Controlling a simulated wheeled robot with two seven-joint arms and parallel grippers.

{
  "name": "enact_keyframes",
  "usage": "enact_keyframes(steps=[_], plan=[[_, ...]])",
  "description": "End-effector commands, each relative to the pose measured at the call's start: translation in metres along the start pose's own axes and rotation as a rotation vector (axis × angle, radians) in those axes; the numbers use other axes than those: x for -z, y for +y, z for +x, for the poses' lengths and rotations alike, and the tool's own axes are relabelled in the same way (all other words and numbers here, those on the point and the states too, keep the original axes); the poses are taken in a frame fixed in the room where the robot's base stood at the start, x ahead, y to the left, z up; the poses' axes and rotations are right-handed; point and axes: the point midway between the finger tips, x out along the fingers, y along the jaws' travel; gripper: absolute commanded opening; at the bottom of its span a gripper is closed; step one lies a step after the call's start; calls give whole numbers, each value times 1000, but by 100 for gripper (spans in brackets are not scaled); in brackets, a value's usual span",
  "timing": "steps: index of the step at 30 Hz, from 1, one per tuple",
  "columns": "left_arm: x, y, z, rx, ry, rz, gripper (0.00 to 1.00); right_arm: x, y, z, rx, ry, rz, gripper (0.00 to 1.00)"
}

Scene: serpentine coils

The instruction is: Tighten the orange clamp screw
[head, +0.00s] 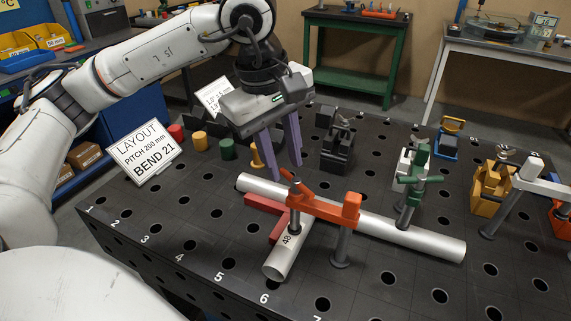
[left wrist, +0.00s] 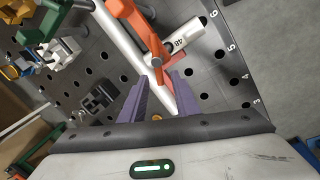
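The orange clamp (head: 335,208) stands on the perforated table, its arm reaching left over the pipes. Its screw, a dark spindle (head: 295,217) with a small orange handle (head: 287,177), is at the arm's left end. A long silver pipe (head: 420,239) and a short pipe marked 48 (head: 278,262) meet beneath it. My left gripper (head: 286,172), with two purple fingers, is open and empty, behind and slightly above the handle in the head view. In the left wrist view the orange clamp (left wrist: 142,30) lies beyond the fingertips (left wrist: 162,77). My right gripper is not in view.
Red blocks (head: 262,204) lie beside the pipes. A green clamp (head: 417,182) stands at the long pipe's right part. A black fixture (head: 337,150) is behind. A layout sign (head: 146,152) and coloured cylinders (head: 200,141) are at left. The table's front left is clear.

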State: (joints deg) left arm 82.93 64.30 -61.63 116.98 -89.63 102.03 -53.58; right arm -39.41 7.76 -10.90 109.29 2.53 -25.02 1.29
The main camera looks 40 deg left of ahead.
Motion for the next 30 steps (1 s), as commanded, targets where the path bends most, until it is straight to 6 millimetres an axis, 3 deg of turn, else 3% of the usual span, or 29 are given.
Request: enact_keyframes(steps=[6,15,20,30], plan=[[0,0,20,0,0,-1,29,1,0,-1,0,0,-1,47],[0,0,22,0,-1,-1,29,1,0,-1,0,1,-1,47],[0,0,22,0,-1,-1,2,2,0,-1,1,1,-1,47],[0,1,23,-1,-6,22,0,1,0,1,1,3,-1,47]])
